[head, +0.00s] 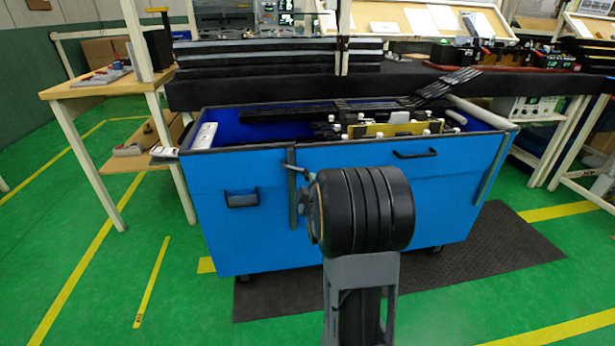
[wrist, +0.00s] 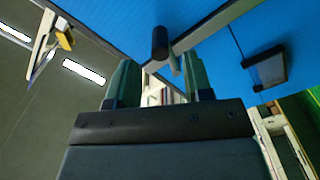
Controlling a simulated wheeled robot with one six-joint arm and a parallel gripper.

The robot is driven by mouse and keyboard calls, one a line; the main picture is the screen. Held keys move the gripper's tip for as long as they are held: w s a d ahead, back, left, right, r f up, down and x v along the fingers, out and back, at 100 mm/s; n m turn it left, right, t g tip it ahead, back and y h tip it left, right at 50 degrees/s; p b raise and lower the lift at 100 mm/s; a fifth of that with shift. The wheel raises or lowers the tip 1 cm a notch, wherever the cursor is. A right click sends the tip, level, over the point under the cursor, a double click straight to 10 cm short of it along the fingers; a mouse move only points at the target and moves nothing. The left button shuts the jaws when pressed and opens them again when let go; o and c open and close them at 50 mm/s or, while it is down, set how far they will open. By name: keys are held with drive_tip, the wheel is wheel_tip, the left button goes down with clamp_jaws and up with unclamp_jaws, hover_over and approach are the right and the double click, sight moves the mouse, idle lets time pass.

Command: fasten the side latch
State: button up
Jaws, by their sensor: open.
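The blue cart (head: 250,185) stands in front of me, with a grey vertical strip (head: 292,200) on its near side. The side latch (head: 297,168) shows as a small grey lever at the upper part of that strip, partly covered by my arm. In the wrist view, the latch's black knob (wrist: 160,42) lies just beyond and between my fingertips, with a grey piece below it. My gripper (wrist: 159,75) is open, one finger on each side, with visible gaps to the knob.
A black recessed pull (head: 242,198) is left of the strip, also seen in the wrist view (wrist: 268,67). Another black handle (head: 415,153) is on the right. A wooden table (head: 105,85) stands left; green floor there is clear.

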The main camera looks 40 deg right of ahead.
drive_tip(key=shift+b+x, duration=0.4)
drive_tip(key=shift+x, duration=2.5)
clamp_jaws()
